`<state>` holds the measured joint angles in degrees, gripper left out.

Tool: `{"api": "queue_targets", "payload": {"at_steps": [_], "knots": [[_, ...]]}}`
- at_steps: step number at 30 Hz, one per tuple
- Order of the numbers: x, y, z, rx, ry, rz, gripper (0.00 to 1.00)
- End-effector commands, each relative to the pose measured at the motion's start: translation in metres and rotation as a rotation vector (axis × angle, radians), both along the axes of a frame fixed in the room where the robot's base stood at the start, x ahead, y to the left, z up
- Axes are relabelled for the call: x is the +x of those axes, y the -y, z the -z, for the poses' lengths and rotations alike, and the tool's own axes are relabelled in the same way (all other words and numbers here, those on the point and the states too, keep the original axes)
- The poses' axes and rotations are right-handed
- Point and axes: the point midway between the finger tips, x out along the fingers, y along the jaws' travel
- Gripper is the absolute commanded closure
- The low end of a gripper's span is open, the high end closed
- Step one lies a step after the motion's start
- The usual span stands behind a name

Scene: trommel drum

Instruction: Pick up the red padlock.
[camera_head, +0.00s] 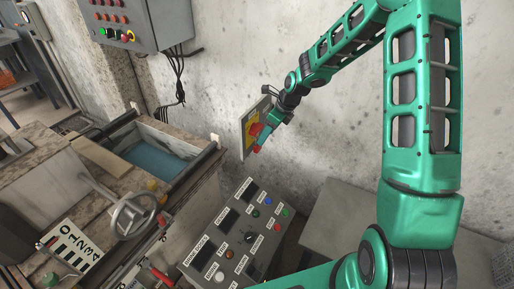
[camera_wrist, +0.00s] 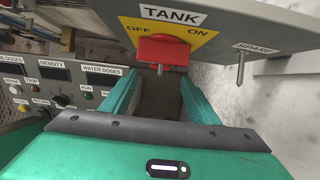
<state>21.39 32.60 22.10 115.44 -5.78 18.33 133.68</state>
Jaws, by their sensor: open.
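A red block-shaped piece (camera_wrist: 163,50) sits on the yellow OFF/ON plate (camera_wrist: 195,38) under the TANK label in the wrist view. I cannot tell whether it is the padlock or a switch handle. A short grey peg shows just below it. My gripper (camera_wrist: 157,92) is open, its two teal fingers apart below the red piece, with nothing visible between them. In the head view my gripper (camera_head: 263,138) is close to the wall panel. Red shows there beside it on the yellow plate and again lower down; the gripper partly hides this area.
A grey peg labelled SPARE (camera_wrist: 240,70) sticks out right of the plate. A control console (camera_head: 236,235) with buttons stands below the panel. A basin of blue water (camera_head: 160,155) and a handwheel (camera_head: 135,216) are at left. The concrete wall (camera_head: 330,130) is close behind.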

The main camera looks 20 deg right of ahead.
Motion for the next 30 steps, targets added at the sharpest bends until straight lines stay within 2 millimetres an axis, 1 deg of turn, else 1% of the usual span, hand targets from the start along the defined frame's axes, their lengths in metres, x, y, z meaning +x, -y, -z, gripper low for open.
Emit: {"api": "queue_targets", "payload": {"at_steps": [1,3,11,18,21,24,30], "knots": [[0.002,-0.003,0.008,0.001,-0.001,-0.002,0.45],[0.004,-0.006,0.017,0.001,-0.002,-0.002,0.45],[0.009,-0.01,0.032,-0.002,-0.001,-0.003,0.45],[0.021,-0.022,0.06,-0.001,-0.002,-0.004,0.45],[0.024,-0.024,0.069,-0.002,-0.001,-0.004,0.45],[0.025,-0.025,0.073,-0.002,0.001,-0.003,0.45],[0.025,-0.025,0.073,-0.002,0.001,-0.003,0.45]]}}
